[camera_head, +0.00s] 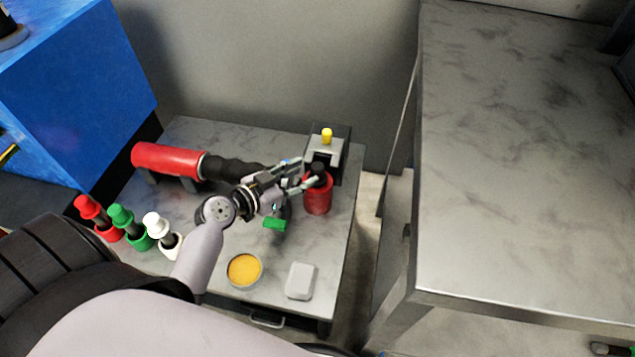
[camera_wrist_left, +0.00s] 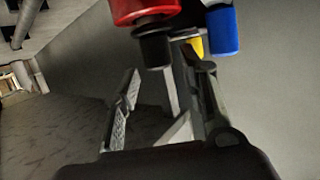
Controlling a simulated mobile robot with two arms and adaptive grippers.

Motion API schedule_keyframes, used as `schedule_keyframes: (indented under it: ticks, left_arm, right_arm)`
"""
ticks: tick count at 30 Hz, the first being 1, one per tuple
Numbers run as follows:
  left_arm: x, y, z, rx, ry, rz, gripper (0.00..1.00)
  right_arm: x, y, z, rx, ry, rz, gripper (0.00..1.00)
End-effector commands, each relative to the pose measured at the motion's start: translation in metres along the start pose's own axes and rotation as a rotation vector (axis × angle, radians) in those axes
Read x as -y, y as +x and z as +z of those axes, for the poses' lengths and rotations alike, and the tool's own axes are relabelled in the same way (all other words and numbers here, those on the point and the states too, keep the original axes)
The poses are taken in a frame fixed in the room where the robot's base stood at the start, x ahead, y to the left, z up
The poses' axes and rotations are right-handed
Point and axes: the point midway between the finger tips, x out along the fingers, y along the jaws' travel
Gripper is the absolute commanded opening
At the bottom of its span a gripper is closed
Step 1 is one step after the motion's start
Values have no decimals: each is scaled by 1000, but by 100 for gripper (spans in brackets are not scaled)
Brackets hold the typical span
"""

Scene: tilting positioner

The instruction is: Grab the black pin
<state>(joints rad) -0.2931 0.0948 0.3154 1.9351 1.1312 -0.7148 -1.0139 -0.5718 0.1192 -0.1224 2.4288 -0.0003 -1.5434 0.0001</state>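The black pin (camera_head: 318,169) stands in a red cylindrical holder (camera_head: 318,198) at the right side of the small grey table. My left gripper (camera_head: 304,174) reaches in from the left, its fingertips close to the pin. In the left wrist view the fingers (camera_wrist_left: 160,85) are spread apart with nothing between them. The black pin (camera_wrist_left: 155,48) shows there just beyond the fingertips, sticking out of the red holder (camera_wrist_left: 143,10). Whether a finger touches the pin cannot be told. My right gripper is not in view.
A grey fixture with a yellow knob (camera_head: 327,135) stands close behind the holder. A red cylinder with a black grip (camera_head: 165,158) lies left. Red, green and white pieces (camera_head: 125,220) line the left edge. An orange-filled dish (camera_head: 244,269) and white block (camera_head: 300,281) sit in front.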

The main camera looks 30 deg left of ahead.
Motion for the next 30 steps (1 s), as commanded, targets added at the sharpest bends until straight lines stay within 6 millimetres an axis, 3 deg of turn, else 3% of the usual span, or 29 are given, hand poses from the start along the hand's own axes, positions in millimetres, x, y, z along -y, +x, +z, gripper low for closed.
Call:
schedule_keyframes:
  ticks: [15,22,30]
  left_arm:
    - [-3,55,-4,1,-3,1,40]
    - [-3,56,-4,2,-2,0,40]
    - [-2,55,-4,2,-1,0,22]
  right_arm:
    - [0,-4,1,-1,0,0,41]
    - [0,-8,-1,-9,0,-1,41]
    - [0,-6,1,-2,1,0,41]
